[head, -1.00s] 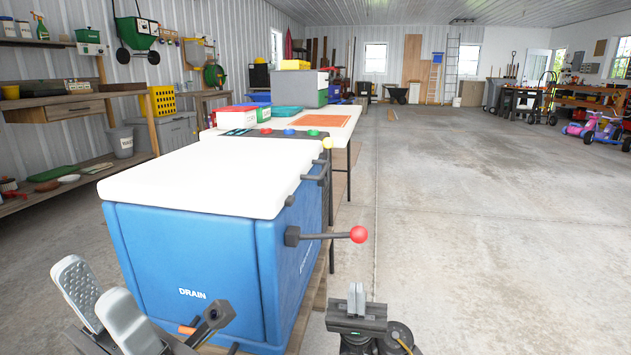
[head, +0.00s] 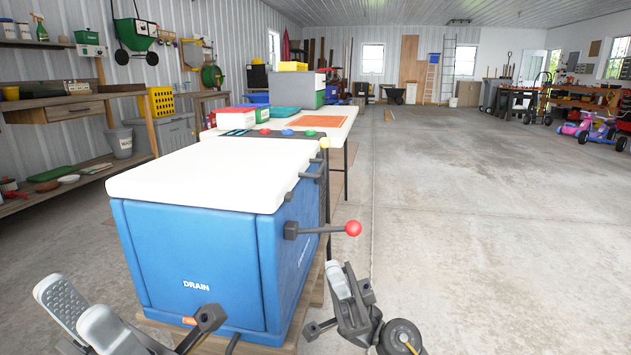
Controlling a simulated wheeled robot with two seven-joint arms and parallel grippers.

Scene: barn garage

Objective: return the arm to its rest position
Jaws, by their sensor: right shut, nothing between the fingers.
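My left gripper (head: 75,305) is at the lower left, in front of the blue cooler (head: 190,265). Its two grey fingers stand apart with nothing between them. My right gripper (head: 338,276) is at the bottom centre, to the right of the cooler and below the red-knobbed lever. Its fingers are together and empty, and it leans to the left. Both arms are mostly out of the picture below.
The cooler has a white lid (head: 205,172) and a lever with a red knob (head: 353,228) sticking out to the right. A white table (head: 338,133) with boxes stands behind it. The concrete floor (head: 460,230) on the right is wide and clear.

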